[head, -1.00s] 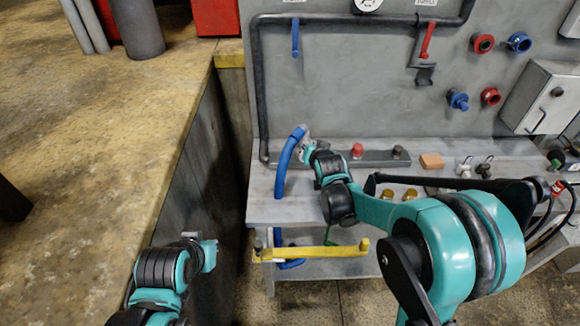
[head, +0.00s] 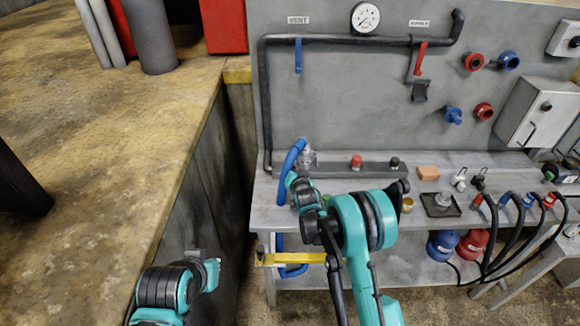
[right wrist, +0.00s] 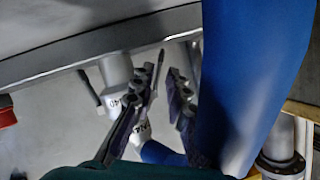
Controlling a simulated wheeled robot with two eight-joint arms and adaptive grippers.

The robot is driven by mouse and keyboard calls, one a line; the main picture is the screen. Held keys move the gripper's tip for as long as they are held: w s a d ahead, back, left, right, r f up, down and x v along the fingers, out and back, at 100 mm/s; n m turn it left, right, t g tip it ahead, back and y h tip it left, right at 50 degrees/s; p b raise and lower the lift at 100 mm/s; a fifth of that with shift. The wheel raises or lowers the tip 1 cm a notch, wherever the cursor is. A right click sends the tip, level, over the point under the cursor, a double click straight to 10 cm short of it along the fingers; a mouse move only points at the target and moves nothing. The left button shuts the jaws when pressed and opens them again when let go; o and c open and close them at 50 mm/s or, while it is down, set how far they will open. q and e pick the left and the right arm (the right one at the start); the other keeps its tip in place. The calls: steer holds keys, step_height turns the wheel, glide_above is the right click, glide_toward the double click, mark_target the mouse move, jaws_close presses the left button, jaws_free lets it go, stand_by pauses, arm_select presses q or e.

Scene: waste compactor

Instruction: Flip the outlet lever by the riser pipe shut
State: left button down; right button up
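A dark riser pipe (head: 266,110) runs down the left of the grey panel. At its foot a pale metal fitting (head: 307,158) stands beside the top of a blue hose (head: 291,157). I cannot make out the outlet lever clearly. A thin dark bar (right wrist: 157,72) shows beyond the fingers in the right wrist view. My right gripper (head: 297,178) is at the hose and fitting, its fingers mostly hidden by the arm. In the right wrist view its fingers (right wrist: 163,107) are apart with a gap between. My left gripper (head: 212,270) is low at the left, away from the bench.
The blue hose (right wrist: 250,80) fills much of the right wrist view, close to the right finger. A blue vent lever (head: 298,56) and a red supply lever (head: 420,60) hang on the panel. A yellow bar (head: 300,259) sits below the bench edge. An orange block (head: 428,173) lies on the bench.

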steer(key=shift+x, duration=2.15)
jaws_close()
steer(key=shift+b, duration=0.3)
steer(key=shift+d+f+n+h+b, duration=0.15)
steer(key=shift+n+h+b, duration=0.2)
steer(key=shift+n, duration=0.15)
steer(key=shift+d+n+h+b, duration=0.3)
steer(key=shift+n+h, duration=0.05)
steer(key=shift+n, duration=0.15)
